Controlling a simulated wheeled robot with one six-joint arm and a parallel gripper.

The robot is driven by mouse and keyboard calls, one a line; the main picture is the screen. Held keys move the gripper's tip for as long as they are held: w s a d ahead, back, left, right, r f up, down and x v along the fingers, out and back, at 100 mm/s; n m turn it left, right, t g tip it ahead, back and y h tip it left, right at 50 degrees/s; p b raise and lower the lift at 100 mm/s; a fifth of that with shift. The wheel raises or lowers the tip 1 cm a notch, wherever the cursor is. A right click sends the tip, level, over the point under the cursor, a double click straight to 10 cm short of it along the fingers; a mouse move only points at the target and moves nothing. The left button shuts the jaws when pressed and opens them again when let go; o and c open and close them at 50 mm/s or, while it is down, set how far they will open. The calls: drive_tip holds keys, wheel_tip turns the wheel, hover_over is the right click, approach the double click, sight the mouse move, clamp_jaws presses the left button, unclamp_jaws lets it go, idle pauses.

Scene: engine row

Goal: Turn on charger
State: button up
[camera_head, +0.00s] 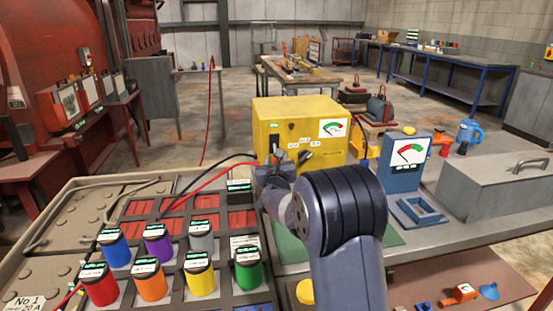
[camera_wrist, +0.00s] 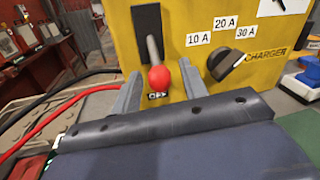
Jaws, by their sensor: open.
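The yellow charger (camera_head: 285,110) stands on the bench in the head view and fills much of the wrist view (camera_wrist: 188,85). Its switch lever with a red ball knob (camera_wrist: 159,79) sits in a black slot plate and points down, just above an OFF label (camera_wrist: 158,96). A black rotary dial (camera_wrist: 228,62) is to its right, under labels 10 A, 20 A and 30 A. My gripper (camera_wrist: 159,72) is open, its two grey fingers on either side of the knob in the picture. I cannot tell whether they touch it. My arm hides part of the charger's front in the head view.
Several coloured cylinders (camera_head: 155,280) stand in a tray at the front left. Red and black cables (camera_head: 205,185) run to the charger from the left. A blue meter (camera_head: 405,160) and a grey toolbox (camera_head: 495,180) stand to the right.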

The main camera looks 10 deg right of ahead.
drive_tip(key=shift+w+d, duration=0.1)
drive_tip(key=shift+w, duration=0.25)
clamp_jaws()
idle(0.3)
